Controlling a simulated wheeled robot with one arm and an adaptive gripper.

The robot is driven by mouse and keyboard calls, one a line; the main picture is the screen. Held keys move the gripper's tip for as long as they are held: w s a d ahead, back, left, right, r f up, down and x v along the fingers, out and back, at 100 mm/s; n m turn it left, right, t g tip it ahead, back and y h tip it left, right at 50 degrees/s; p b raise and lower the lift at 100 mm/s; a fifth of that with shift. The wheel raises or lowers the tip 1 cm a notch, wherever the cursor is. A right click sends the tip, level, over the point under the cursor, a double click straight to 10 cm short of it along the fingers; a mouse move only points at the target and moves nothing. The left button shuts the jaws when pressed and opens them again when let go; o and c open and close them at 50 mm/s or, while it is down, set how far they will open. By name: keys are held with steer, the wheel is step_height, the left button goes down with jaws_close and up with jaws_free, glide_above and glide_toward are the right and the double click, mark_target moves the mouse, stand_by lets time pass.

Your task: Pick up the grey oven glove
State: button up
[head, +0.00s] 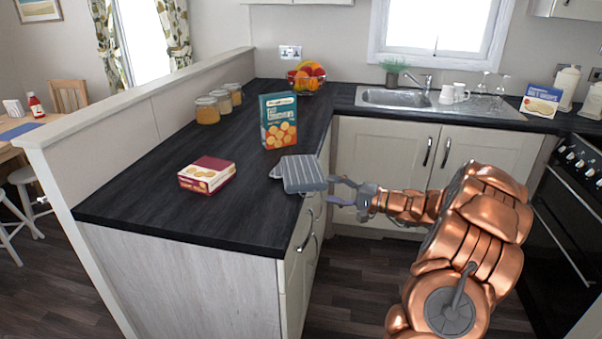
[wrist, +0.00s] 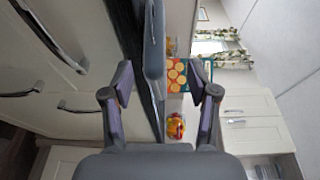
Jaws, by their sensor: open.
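The grey oven glove (head: 303,174) is striped and lies flat at the right edge of the dark counter, its near end sticking out past the edge. In the wrist view the glove (wrist: 154,45) shows edge-on as a thin grey slab, between the two fingers in the picture. My gripper (head: 336,191) is open and empty, just right of the glove's overhanging end in the head view. Its fingers (wrist: 160,78) stand on either side of the glove's line in the wrist view. Whether they touch the glove I cannot tell.
On the counter (head: 236,215) stand a teal cracker box (head: 278,121) behind the glove, a red and cream box (head: 207,174) to its left, several jars (head: 207,110) and a fruit bowl (head: 306,78). Cabinet drawers (head: 300,262) lie below the edge. Floor right of them is clear.

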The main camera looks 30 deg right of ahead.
mark_target(319, 181)
steer(key=shift+m+t+h, duration=0.4)
steer(key=shift+t, duration=0.1)
steer(key=shift+w+a+f+p, duration=0.15)
steer(key=shift+w+p, duration=0.2)
steer(key=shift+w, duration=0.85)
steer(key=shift+w+a+f+p, duration=0.15)
steer(key=shift+w+p, duration=0.15)
steer(key=shift+w, duration=0.85)
steer(key=shift+w+a+f+p, duration=0.15)
steer(key=shift+w+p, duration=0.2)
steer(key=shift+w, duration=0.85)
steer(key=shift+d, duration=0.1)
steer(key=shift+c, duration=0.4)
jaws_close()
